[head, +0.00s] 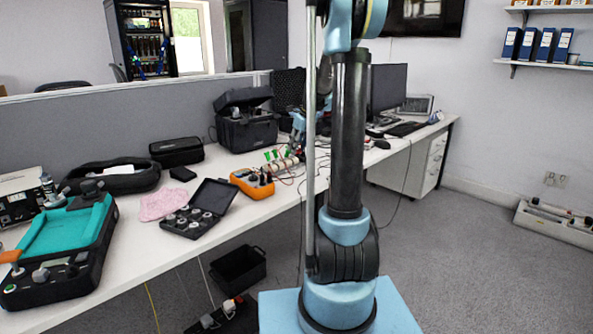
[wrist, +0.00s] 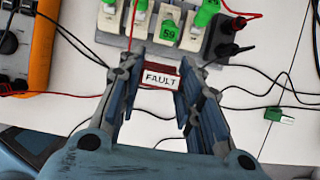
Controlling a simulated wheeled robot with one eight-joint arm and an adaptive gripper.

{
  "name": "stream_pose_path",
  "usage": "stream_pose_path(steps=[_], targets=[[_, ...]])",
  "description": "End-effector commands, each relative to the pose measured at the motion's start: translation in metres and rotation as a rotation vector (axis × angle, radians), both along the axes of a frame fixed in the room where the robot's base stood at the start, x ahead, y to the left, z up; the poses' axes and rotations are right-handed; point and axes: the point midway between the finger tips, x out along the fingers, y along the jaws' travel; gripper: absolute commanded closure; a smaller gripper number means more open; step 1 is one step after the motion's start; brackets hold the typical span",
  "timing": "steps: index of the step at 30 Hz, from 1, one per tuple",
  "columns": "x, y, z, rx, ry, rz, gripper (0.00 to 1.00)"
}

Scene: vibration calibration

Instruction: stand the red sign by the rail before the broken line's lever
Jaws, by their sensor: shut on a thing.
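In the wrist view, my gripper (wrist: 163,64) is shut on the red sign (wrist: 160,70). The sign has a white plate reading "FAULT" and sits between both fingertips. Just beyond it is the grey rail (wrist: 112,40) with a row of cream levers (wrist: 110,17). In the head view, the levers (head: 284,164) show left of my arm, and I cannot make out the sign there.
An orange meter (head: 252,183) stands left of the rail, with an open black case (head: 200,208) farther left. Red and black leads cross the white table (wrist: 260,70) around the rail. A green plug (wrist: 280,117) lies to the right in the wrist view.

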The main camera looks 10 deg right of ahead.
Motion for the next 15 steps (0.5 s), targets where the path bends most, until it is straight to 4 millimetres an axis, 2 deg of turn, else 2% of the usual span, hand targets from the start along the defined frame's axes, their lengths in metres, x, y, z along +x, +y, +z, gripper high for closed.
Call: stream_pose_path(steps=[6, 15], targets=[[0.001, -0.005, -0.035, 0.000, 0.000, -0.005, 0.85], [0.000, -0.005, -0.061, 0.000, 0.000, -0.005, 0.85]])
